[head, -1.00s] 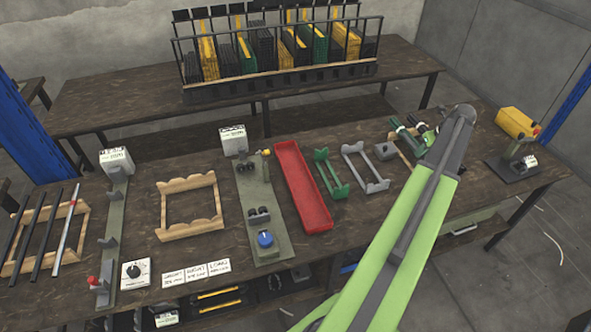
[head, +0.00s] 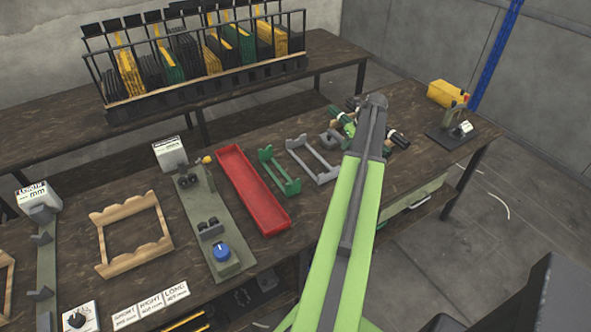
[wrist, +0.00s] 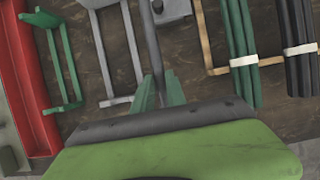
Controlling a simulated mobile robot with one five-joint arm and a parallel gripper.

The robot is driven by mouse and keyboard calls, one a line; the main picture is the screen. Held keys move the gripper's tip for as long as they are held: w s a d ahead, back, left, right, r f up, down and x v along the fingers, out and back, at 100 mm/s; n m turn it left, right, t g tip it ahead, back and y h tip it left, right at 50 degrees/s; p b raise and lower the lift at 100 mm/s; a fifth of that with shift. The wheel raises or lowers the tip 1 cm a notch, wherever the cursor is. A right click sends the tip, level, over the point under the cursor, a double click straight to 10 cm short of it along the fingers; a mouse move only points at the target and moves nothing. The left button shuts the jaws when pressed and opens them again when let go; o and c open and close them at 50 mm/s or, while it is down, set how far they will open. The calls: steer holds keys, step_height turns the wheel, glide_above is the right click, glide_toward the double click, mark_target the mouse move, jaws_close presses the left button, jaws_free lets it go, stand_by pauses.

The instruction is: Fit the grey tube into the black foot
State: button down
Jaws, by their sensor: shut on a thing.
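My gripper (wrist: 160,92) shows in the wrist view, its green fingers shut on a slim grey tube (wrist: 152,45). The tube runs away from the fingers towards the top of that view, over the bench. Its far end is out of view. In the head view my arm hides the fingers and the tube. I cannot make out a black foot for certain in either view. A small grey block (head: 331,138) sits on the bench left of my arm's end; it also shows at the top of the wrist view (wrist: 173,9), just right of the tube.
Bundled green tubes (wrist: 236,45) and black tubes (wrist: 296,40) lie right of my gripper. A grey rack (head: 318,166), green rack (head: 283,186) and red tray (head: 255,190) lie left. The bench front is partly clear.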

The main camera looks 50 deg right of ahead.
steer(key=b, duration=0.4)
glide_toward(327, 155)
steer(key=shift+w+d+f, duration=0.25)
steer(key=shift+w+f, duration=0.5)
steer(key=shift+w, duration=0.45)
step_height(327, 155, down, 4)
steer(key=b, duration=0.4)
steer(key=shift+f+b, duration=0.25)
steer(key=shift+b, duration=0.05)
steer(key=shift+r, duration=0.25)
steer(key=c, duration=1.8)
jaws_free()
steer(key=shift+f, duration=0.2)
steer(key=shift+o, duration=0.9)
steer(key=shift+r, duration=0.15)
